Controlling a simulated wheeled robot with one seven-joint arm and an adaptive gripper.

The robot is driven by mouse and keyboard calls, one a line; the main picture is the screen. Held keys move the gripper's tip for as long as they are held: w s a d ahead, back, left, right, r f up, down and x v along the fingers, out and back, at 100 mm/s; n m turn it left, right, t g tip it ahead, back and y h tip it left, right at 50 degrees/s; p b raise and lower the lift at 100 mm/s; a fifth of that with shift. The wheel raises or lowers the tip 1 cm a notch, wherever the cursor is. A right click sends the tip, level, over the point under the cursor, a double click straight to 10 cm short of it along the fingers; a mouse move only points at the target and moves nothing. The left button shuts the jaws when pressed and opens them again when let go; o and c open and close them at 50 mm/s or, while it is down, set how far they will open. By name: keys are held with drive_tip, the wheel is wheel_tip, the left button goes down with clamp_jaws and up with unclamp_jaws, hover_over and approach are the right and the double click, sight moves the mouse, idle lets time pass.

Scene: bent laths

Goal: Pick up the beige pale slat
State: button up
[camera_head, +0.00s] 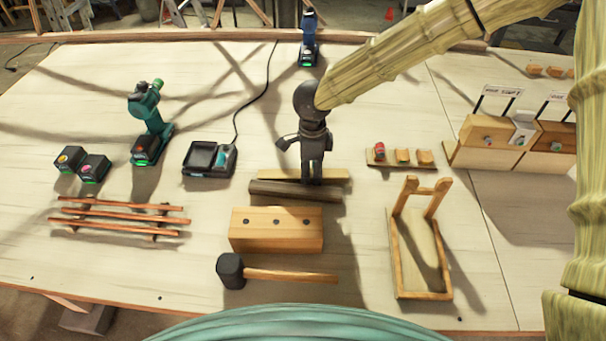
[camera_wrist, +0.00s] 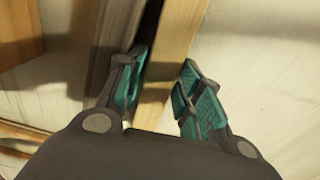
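The beige pale slat (camera_head: 335,175) lies flat on the workbench at its middle, just behind a darker grey-brown lath (camera_head: 280,191). In the wrist view the pale slat (camera_wrist: 178,45) runs between my two teal-padded fingers, and the grey-brown lath (camera_wrist: 108,45) lies to its left, by the left finger. My gripper (camera_head: 312,181) points down over the slat; its fingertips (camera_wrist: 165,78) are apart, with a dark gap between the slat and the left pad. The wrist housing hides the slat's near part. I cannot tell whether either pad touches it.
A wooden block with dark holes (camera_head: 276,230) and a mallet (camera_head: 231,270) lie in front of the laths. A rack of reddish laths (camera_head: 120,218) is at left, a charger (camera_head: 209,158) behind it. A wooden frame (camera_head: 398,250) stands at right.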

drive_tip(key=c, duration=0.6)
drive_tip(key=shift+c, duration=0.6)
drive_tip(key=shift+r, duration=0.1)
